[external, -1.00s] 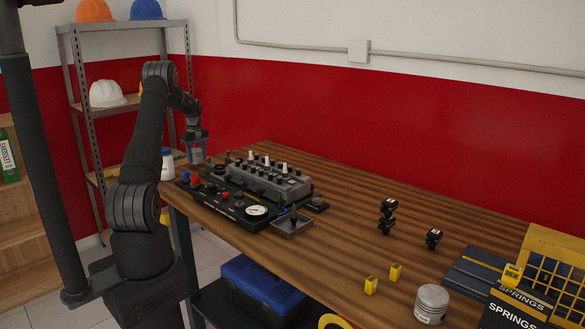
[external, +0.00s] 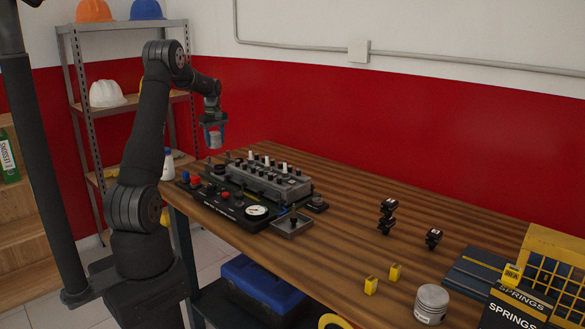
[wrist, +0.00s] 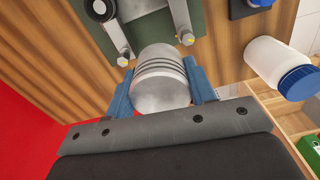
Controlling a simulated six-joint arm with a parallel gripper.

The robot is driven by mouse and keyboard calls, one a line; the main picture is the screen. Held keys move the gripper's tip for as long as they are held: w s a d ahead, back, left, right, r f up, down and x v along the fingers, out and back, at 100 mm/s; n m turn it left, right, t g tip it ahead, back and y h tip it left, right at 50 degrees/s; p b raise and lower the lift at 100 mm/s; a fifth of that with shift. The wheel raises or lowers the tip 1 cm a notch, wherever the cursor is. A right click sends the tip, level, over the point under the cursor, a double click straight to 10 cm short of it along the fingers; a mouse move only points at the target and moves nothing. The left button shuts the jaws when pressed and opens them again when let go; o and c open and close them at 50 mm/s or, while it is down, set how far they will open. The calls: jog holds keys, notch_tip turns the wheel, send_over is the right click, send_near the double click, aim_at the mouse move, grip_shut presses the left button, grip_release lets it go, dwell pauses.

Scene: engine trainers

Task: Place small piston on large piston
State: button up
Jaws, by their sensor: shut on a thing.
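My gripper (external: 214,134) is shut on a small silvery piston (external: 214,141) and holds it in the air above the far left end of the wooden table. In the wrist view the piston (wrist: 160,82) has ring grooves and sits between the two blue fingers of my gripper (wrist: 161,88). The large piston (external: 431,304), a grey metal cylinder with ring grooves, stands upright on the table at the front right, far from my gripper. Its top looks clear.
An engine trainer (external: 264,183) with a control panel (external: 228,203) stands below and right of my gripper. A white bottle (external: 168,165) is nearby. The middle back of the table is clear.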

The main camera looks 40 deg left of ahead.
notch_tip(320, 180, up, 12)
jog(key=shift+f, duration=0.1)
jog(key=w+d+m, duration=0.2)
jog(key=w+d, duration=0.3)
jog(key=d, duration=0.7)
jog(key=w+d+m, duration=0.1)
jog(key=w+d, duration=0.3)
jog(key=d, duration=0.8)
jog(key=w+d+m, duration=0.2)
jog(key=w+d, duration=0.3)
jog(key=d, duration=0.8)
jog(key=s+d+m, duration=0.2)
jog(key=d, duration=1.5)
jog(key=s+d+m, duration=0.2)
jog(key=s+d, duration=0.5)
jog(key=d, duration=0.6)
jog(key=s+d+m, duration=0.2)
jog(key=s+d, duration=0.4)
jog(key=d, duration=0.8)
jog(key=s+d+m, duration=0.2)
jog(key=s+d, duration=0.8)
jog(key=s, duration=0.4)
jog(key=s+d+m, duration=0.2)
jog(key=s+d, duration=0.7)
jog(key=s, duration=0.4)
send_over(434, 294)
jog(key=f, duration=1.2)
jog(key=shift+s, duration=0.3)
jog(key=shift+w+f, duration=0.25)
jog(key=shift+f, duration=1.9)
